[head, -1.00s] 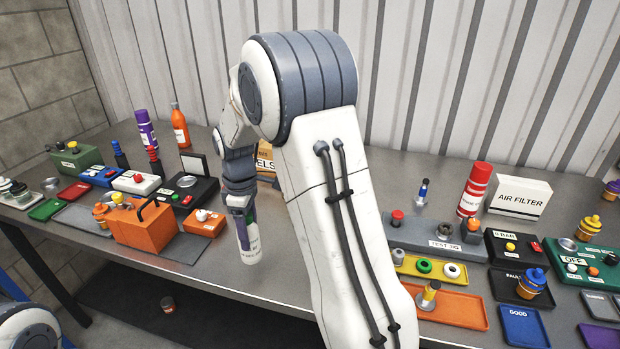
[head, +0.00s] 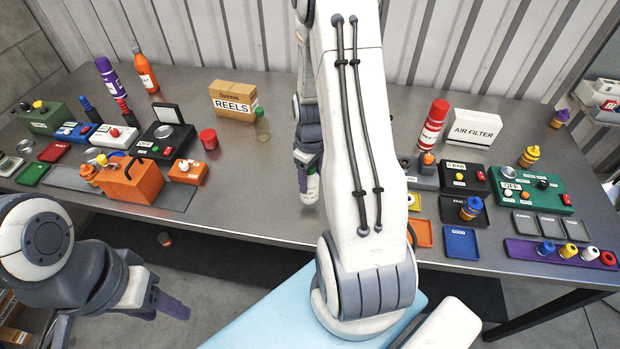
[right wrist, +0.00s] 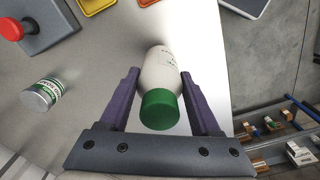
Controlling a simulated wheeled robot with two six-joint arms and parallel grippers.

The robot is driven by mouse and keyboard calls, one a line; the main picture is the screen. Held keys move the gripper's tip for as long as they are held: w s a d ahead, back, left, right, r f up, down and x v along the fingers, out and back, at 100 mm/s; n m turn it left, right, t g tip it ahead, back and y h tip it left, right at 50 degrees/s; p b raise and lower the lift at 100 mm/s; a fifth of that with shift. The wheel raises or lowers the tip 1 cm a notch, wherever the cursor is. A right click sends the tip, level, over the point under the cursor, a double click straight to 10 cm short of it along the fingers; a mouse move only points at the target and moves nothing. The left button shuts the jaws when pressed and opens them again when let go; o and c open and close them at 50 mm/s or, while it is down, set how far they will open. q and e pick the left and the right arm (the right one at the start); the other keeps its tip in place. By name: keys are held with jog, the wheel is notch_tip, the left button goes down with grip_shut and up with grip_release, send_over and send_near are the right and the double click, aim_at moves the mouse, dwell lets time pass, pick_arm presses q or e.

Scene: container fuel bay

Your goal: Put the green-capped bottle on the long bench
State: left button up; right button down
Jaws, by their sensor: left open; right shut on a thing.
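The green-capped bottle (head: 310,189) has a white body, and its green cap shows in the right wrist view (right wrist: 160,110). My right gripper (head: 306,163) is shut on it; in the right wrist view both purple fingers (right wrist: 160,78) flank the body. The bottle hangs roughly upright over the front part of the long grey metal bench (head: 250,205). I cannot tell whether its base touches the bench top. My left gripper (head: 172,305) is open and empty, low in front of the bench at the left.
A clear bottle with a greenish cap (head: 262,126) and a red can (head: 208,139) stand behind and left of the held bottle. An orange toolbox (head: 130,182) is left. An orange tray (head: 424,234) and blue tray (head: 461,242) lie right.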

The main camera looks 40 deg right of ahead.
aim_at(310, 187)
notch_tip(310, 187, down, 4)
jog(key=shift+r+p, duration=0.25)
jog(key=shift+p, duration=0.2)
jog(key=shift+f, duration=0.15)
jog(key=shift+f, duration=0.2)
jog(key=shift+c, duration=0.5)
grip_release()
jog(key=shift+r, duration=0.15)
